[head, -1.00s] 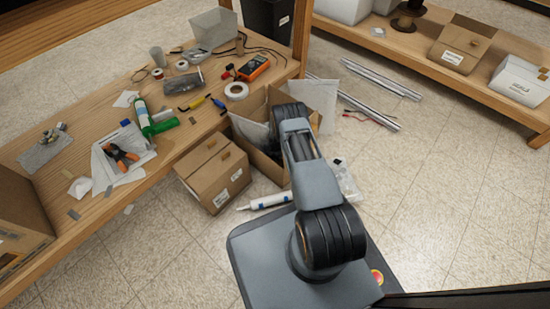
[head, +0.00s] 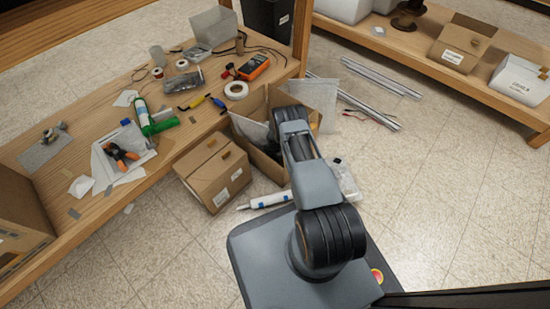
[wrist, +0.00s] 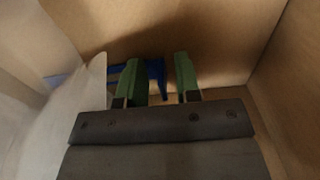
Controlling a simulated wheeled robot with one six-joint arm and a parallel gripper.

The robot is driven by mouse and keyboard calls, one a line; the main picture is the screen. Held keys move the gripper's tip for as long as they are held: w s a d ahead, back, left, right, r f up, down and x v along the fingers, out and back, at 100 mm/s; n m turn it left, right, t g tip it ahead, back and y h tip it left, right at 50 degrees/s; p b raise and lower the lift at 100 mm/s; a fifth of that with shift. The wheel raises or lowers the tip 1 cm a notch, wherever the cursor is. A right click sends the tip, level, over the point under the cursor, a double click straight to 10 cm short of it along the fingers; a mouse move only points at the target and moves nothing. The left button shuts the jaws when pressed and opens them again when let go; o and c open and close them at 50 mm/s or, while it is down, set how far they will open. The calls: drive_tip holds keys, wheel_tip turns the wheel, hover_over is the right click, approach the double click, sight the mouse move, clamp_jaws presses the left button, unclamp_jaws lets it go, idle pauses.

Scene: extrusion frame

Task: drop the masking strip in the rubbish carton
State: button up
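The open cardboard carton (head: 262,164) stands on the floor beside the workbench. My arm reaches down into it, and the arm hides my gripper in the head view. In the wrist view my gripper (wrist: 160,82) is inside the carton (wrist: 225,40), its two green fingers apart with a clear gap. A blue strip (wrist: 157,72), which looks like the masking strip, shows beyond and between the fingers and runs left past the left finger. The fingers are not closed on it; whether it touches one of them, I cannot tell.
A pale translucent sheet or bag (wrist: 75,125) stands at the carton's left side. A closed box (head: 213,175) and a white tube (head: 265,201) lie close by on the floor. The workbench (head: 95,205) is at left, with metal extrusions (head: 370,107) behind on the floor.

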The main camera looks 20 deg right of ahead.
drive_tip(key=s+a+r+m+p, duration=0.15)
drive_tip(key=r+m, duration=0.25)
drive_tip(key=r, duration=1)
drive_tip(key=s+a+r+m+t+p, duration=0.1)
drive_tip(key=a+r+m+p, duration=0.15)
drive_tip(key=r, duration=1.15)
drive_tip(key=s+a+r+m+p, duration=0.1)
drive_tip(key=r+m, duration=0.3)
drive_tip(key=r, duration=1)
drive_tip(key=s+a+r+m, duration=0.2)
drive_tip(key=s+r+m, duration=0.4)
drive_tip(key=s, duration=0.4)
drive_tip(key=s+a+r+m+t, duration=0.1)
drive_tip(key=s+a+r+m, duration=0.2)
drive_tip(key=s+r+m, duration=0.3)
drive_tip(key=s+r, duration=0.1)
drive_tip(key=s, duration=0.3)
drive_tip(key=shift+s+t, duration=0.3)
drive_tip(key=shift+s, duration=0.1)
drive_tip(key=shift+r+m, duration=0.1)
drive_tip(key=shift+m, duration=0.15)
